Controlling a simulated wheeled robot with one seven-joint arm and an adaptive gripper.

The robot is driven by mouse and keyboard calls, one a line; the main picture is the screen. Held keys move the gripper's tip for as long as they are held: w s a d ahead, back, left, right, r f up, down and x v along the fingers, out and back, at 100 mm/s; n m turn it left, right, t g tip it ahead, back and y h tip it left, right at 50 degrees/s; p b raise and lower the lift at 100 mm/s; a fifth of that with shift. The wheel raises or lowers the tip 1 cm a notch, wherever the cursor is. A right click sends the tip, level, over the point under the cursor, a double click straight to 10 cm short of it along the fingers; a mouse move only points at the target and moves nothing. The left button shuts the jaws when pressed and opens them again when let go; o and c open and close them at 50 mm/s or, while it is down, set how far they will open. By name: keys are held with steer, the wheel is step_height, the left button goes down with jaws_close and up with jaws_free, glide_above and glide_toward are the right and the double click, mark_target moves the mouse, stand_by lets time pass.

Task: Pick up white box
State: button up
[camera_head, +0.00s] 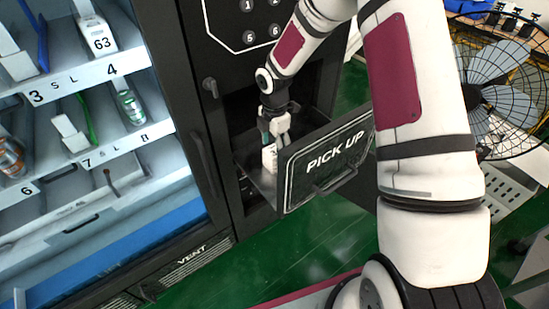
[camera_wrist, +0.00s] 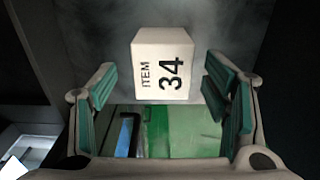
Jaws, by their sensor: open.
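The white box (camera_wrist: 161,67), marked "ITEM 34", sits in the pick-up compartment of the vending machine. In the wrist view it lies ahead of my gripper (camera_wrist: 160,95), centred between the open fingers with a gap on each side. In the head view my gripper (camera_head: 275,137) reaches down into the compartment from above. A white box (camera_head: 269,157) shows just below the fingers there, partly hidden by them. The PICK UP door (camera_head: 325,162) is tilted open in front of the compartment.
The vending machine's shelves (camera_head: 85,80) with small boxes and bottles stand at the left. A door handle (camera_head: 203,160) juts out beside the compartment. A large fan (camera_head: 498,85) and a table with items are at the right. Green floor (camera_head: 290,250) lies below the door.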

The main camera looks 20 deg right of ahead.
steer(key=shift+s+f, duration=0.1)
steer(key=shift+f, duration=2.75)
steer(key=c, duration=1.3)
